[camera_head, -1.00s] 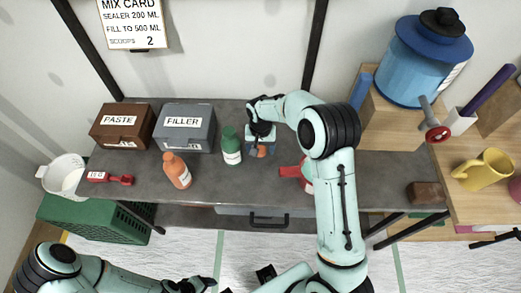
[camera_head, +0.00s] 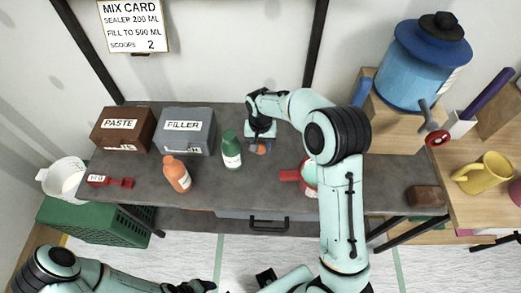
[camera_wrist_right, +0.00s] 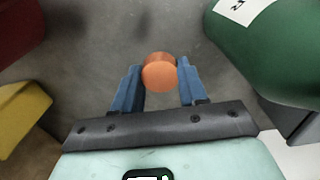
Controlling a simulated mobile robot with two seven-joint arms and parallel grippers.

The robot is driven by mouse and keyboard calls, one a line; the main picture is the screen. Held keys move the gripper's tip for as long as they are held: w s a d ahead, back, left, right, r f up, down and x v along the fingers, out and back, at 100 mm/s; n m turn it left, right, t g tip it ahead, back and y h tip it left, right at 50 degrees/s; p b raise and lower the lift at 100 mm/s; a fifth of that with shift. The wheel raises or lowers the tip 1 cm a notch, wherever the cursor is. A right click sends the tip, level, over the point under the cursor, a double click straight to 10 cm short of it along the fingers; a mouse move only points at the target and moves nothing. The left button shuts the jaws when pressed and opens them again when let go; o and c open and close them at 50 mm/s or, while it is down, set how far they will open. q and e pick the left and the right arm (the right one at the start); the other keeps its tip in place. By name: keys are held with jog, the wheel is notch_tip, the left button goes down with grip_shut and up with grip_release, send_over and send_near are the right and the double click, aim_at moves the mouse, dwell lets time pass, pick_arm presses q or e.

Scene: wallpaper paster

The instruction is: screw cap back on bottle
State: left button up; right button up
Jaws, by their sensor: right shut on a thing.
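My right gripper (camera_head: 262,144) points down at the desk just right of the green bottle (camera_head: 231,150). In the right wrist view its blue fingers (camera_wrist_right: 160,82) are shut on a small round orange cap (camera_wrist_right: 160,74); the cap also shows in the head view (camera_head: 263,149). The orange bottle (camera_head: 177,174) stands upright on the desk (camera_head: 215,187), left of the green bottle and apart from the gripper. Whether anything sits on its top is too small to tell. My left gripper (camera_head: 198,286) is at the bottom edge, its fingers unclear.
Brown PASTE box (camera_head: 122,128) and grey FILLER box (camera_head: 187,131) stand at the back left. A red scoop (camera_head: 110,182) and white bucket (camera_head: 64,177) are at the left. A red object (camera_head: 291,175) lies right of the gripper. The desk's front middle is clear.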

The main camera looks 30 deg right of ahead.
pick_arm(q)
jog(key=shift+w+r+p, duration=0.7)
jog(key=shift+w+r, duration=0.1)
jog(key=shift+r, duration=0.25)
pick_arm(e)
notch_tip(320, 180, up, 16)
pick_arm(q)
jog(key=o, duration=0.5)
